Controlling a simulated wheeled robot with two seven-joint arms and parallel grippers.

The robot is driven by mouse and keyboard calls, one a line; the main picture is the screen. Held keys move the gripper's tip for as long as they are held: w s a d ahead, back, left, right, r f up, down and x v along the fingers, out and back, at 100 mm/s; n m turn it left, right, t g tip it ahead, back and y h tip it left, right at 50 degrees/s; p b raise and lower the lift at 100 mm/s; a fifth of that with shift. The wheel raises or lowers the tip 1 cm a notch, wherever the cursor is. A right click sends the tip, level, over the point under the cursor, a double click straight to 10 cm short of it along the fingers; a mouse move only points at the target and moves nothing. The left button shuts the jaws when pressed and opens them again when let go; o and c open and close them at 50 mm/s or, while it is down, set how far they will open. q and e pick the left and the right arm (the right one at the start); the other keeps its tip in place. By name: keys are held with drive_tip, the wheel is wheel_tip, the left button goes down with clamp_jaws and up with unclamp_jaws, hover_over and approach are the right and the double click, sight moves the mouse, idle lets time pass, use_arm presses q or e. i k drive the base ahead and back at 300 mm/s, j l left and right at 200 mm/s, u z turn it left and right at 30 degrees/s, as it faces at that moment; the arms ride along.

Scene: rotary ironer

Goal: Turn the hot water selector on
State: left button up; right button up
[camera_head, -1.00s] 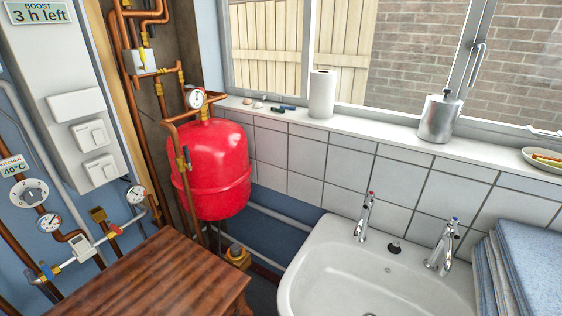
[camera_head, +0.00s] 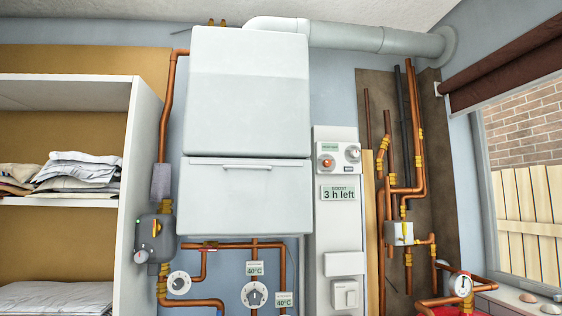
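A tall white control panel (camera_head: 322,225) is on the blue wall right of the boiler. Near its top are an orange-ringed round knob (camera_head: 327,161) with a small green label above it and a round grey dial (camera_head: 353,154). The labels by them are too small to read, so I cannot tell for sure which is the hot water selector or its setting. Lower down is a white switch (camera_head: 345,295). Neither of my grippers is in view.
A white boiler (camera_head: 248,130) hangs left of the panel, with copper pipes, a grey pump unit (camera_head: 155,238) and white dials (camera_head: 254,295) marked 40°C below. Pipes and a gauge (camera_head: 461,284) are at right, beside the window.

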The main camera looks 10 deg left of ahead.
sight(356, 153)
drive_tip(key=l+z, duration=0.15)
drive_tip(key=z, duration=0.3)
drive_tip(key=i+l+z, duration=0.1)
drive_tip(key=z, duration=0.4)
drive_tip(key=i+l+z, duration=0.1)
drive_tip(key=z, duration=0.35)
